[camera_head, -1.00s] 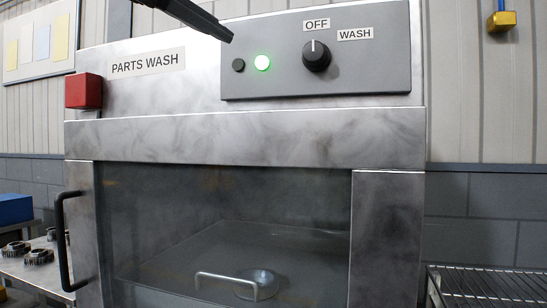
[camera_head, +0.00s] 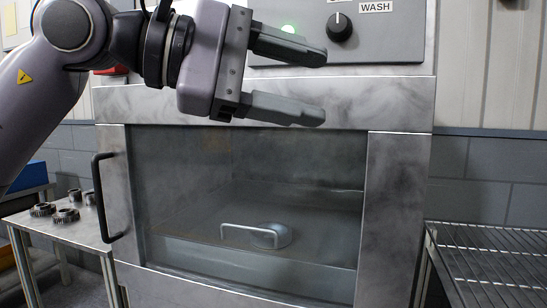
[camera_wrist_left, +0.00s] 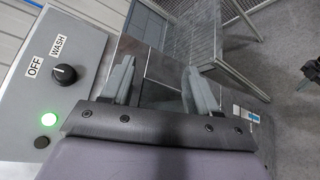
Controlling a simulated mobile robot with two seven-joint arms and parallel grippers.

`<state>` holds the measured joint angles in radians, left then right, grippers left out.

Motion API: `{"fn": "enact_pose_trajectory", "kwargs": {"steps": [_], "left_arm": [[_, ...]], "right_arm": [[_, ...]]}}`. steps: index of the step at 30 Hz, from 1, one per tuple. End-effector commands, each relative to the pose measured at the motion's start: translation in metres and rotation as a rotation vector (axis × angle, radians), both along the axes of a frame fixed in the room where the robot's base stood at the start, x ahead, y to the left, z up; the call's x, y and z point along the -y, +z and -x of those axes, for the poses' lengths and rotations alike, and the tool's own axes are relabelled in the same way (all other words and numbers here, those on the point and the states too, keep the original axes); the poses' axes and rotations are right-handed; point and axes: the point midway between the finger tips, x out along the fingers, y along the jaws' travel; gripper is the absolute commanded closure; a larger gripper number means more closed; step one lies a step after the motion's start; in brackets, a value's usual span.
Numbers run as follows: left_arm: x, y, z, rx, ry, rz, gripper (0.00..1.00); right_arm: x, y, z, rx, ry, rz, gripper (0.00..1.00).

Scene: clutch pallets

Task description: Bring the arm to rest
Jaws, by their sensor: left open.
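My left gripper (camera_head: 322,87) is in front of the parts washer's upper front in the head view, its two fingers apart with nothing between them. In the left wrist view my left gripper (camera_wrist_left: 162,72) also shows spread, empty fingers. The parts washer (camera_head: 399,200) is a grey metal cabinet with a glass front and a black handle at its left. Its control panel (camera_head: 400,42) carries a dark knob (camera_head: 340,27) and a lit green lamp (camera_head: 288,29), partly hidden behind my gripper.
Inside the glass lies a round metal part (camera_head: 272,236) near a bar handle (camera_head: 236,229). A wire rack (camera_head: 490,262) stands at right.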

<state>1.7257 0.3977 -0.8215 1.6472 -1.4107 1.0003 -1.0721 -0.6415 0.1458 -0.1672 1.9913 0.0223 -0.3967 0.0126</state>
Motion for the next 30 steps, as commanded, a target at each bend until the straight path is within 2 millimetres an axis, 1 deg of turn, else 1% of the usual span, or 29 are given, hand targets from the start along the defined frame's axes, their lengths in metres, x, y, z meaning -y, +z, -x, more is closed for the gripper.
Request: {"fn": "enact_pose_trajectory", "kwargs": {"steps": [1,7,14,20,23,26,29,30], "left_arm": [[0.004,-0.011,-0.002,-0.104,-0.039,0.057,0.41],[0.009,-0.04,-0.008,-0.493,-0.158,0.292,0.41],[-0.003,-0.069,-0.025,-0.957,-0.251,0.58,0.41],[-0.025,-0.104,-0.05,-1.361,-0.299,0.85,0.41],[-0.04,-0.127,-0.064,-1.562,-0.311,0.993,0.41],[-0.056,-0.155,-0.077,-1.755,-0.317,1.142,0.41],[-0.073,-0.188,-0.088,-1.946,-0.316,1.3,0.41],[-0.08,-0.203,-0.092,-2.019,-0.314,1.366,0.41]], "right_arm": [[0.0,0.003,0.0,-0.001,0.0,0.002,1.0],[0.001,0.006,0.002,-0.007,0.002,0.005,1.0],[0.001,0.012,0.003,-0.007,0.001,0.007,1.0],[0.001,0.019,0.003,-0.005,0.002,0.009,1.0],[0.001,0.021,0.003,-0.005,0.002,0.009,1.0],[0.002,0.024,0.004,-0.004,0.002,0.008,1.0],[0.001,0.027,0.004,-0.002,0.0,0.008,1.0],[0.001,0.029,0.004,-0.002,0.0,0.008,1.0]]}}
